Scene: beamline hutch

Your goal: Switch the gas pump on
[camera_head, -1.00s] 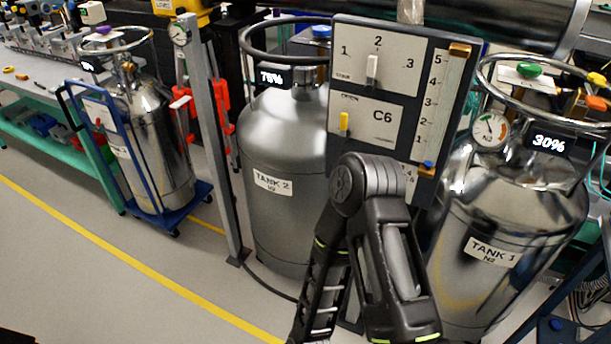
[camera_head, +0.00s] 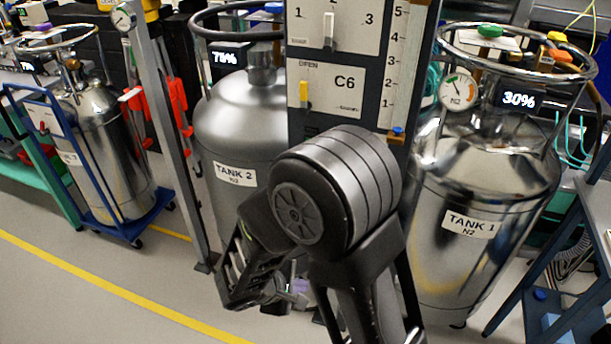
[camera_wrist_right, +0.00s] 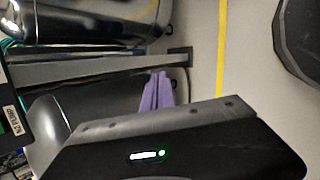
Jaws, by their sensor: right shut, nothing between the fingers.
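A label reading PUMP, its first characters hard to read, (camera_wrist_right: 16,119) is on a dark panel at the left edge of the right wrist view. No pump switch shows clearly there. In the head view the control panel (camera_head: 347,88) has a white 1-2-3 selector, a yellow lever marked OPEN and a scale with sliders; my right arm hides its lower part. My right gripper (camera_head: 299,289) is low in front of the panel, partly hidden by my arm. Its purple fingers (camera_wrist_right: 155,93) are together and empty, apart from the label. My left gripper is not in view.
Tank 2 (camera_head: 238,125) stands behind the panel to the left, and tank 1 (camera_head: 487,180) to the right. A grey post (camera_head: 165,120) and a tank on a blue trolley (camera_head: 110,150) stand farther left. Floor around the yellow line (camera_head: 110,287) is clear.

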